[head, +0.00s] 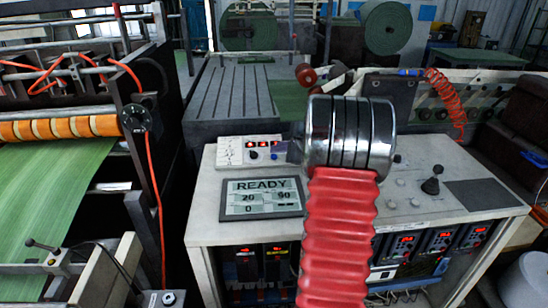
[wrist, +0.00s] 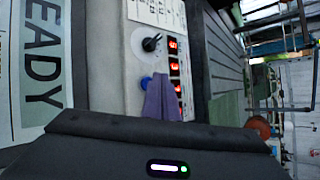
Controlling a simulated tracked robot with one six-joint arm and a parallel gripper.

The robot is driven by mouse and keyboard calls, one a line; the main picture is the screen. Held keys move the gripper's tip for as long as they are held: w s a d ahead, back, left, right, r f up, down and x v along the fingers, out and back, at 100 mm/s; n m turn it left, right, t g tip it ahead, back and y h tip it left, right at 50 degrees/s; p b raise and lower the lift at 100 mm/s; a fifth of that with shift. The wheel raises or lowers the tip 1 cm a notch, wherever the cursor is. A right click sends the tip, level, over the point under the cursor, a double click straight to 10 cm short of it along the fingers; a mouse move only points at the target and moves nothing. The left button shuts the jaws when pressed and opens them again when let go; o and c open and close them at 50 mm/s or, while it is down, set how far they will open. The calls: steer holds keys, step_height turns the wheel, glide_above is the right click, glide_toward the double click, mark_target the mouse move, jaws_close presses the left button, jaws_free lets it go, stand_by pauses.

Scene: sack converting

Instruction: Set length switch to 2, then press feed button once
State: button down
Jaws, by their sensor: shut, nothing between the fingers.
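The length switch appears to be the black knob (wrist: 151,43) on a pale round dial in the wrist view; its setting is too small to read. It also shows on the small white panel in the head view (head: 253,154). The blue button (wrist: 146,82), apparently the feed button, sits beside the knob and is partly covered by the fingertips. My gripper (wrist: 160,82) is shut and empty, its grey-purple fingers right by the blue button. Contact cannot be told. In the head view my gripper (head: 284,151) is at the right end of that panel.
A screen (head: 262,197) reads READY, with numbers below. Red digit displays (wrist: 174,67) line the panel beside the knob. The console top (head: 412,217) carries small buttons and a black joystick (head: 431,184) to the right. Green sheet (head: 50,190) runs through a machine at left.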

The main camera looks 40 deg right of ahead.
mark_target(278, 165)
steer(key=r, duration=0.3)
steer(key=s+r, duration=0.1)
steer(key=r, duration=0.1)
steer(key=shift+a, duration=0.35)
steer(key=c, duration=2.5)
jaws_free()
